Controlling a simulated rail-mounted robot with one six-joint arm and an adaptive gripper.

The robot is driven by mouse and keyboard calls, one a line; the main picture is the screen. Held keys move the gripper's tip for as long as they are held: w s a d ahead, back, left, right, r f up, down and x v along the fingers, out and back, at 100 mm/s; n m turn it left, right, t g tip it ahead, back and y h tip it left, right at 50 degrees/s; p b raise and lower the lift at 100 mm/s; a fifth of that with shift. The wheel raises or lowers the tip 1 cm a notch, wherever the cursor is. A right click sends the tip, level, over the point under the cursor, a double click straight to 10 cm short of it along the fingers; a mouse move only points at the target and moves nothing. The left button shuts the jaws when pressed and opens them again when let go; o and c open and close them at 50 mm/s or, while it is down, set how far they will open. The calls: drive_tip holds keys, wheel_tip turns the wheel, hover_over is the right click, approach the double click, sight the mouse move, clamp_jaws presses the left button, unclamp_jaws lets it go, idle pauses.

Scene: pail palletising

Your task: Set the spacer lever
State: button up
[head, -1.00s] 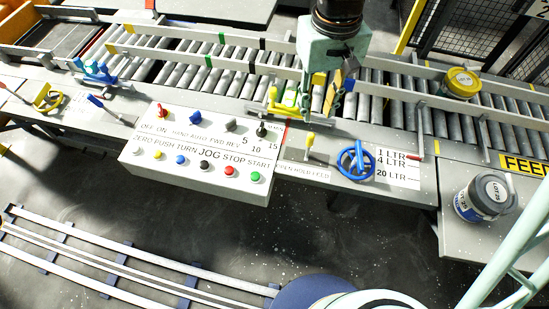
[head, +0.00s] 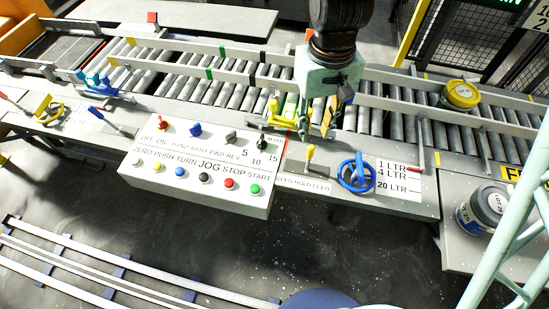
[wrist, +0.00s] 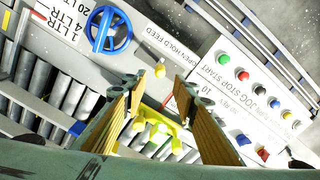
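A yellow-knobbed lever (head: 310,153) stands on a plate marked OPEN HOLD FEED, between the control box and the blue handwheel. I take it as the spacer lever; no label names it. It also shows in the wrist view (wrist: 160,70), just beyond the fingertips. My gripper (head: 317,128) points down over the conveyor's near side, behind the lever in the head view. In the wrist view my gripper (wrist: 156,92) has its two wood-coloured fingers well apart, with nothing held. A yellow mechanism (head: 283,117) sits at the conveyor edge below the fingers, partly hidden by them.
The control box (head: 197,190) with several buttons and knobs is left of the lever. The blue handwheel (head: 356,173) is close on its right. A yellow-lidded pail (head: 461,96) is on the rollers; a grey pail (head: 484,208) stands at the right.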

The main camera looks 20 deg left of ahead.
sight(312, 146)
drive_tip(key=shift+f+b, duration=0.75)
drive_tip(key=shift+f, duration=4.4)
drive_tip(key=shift+c, duration=0.4)
clamp_jaws()
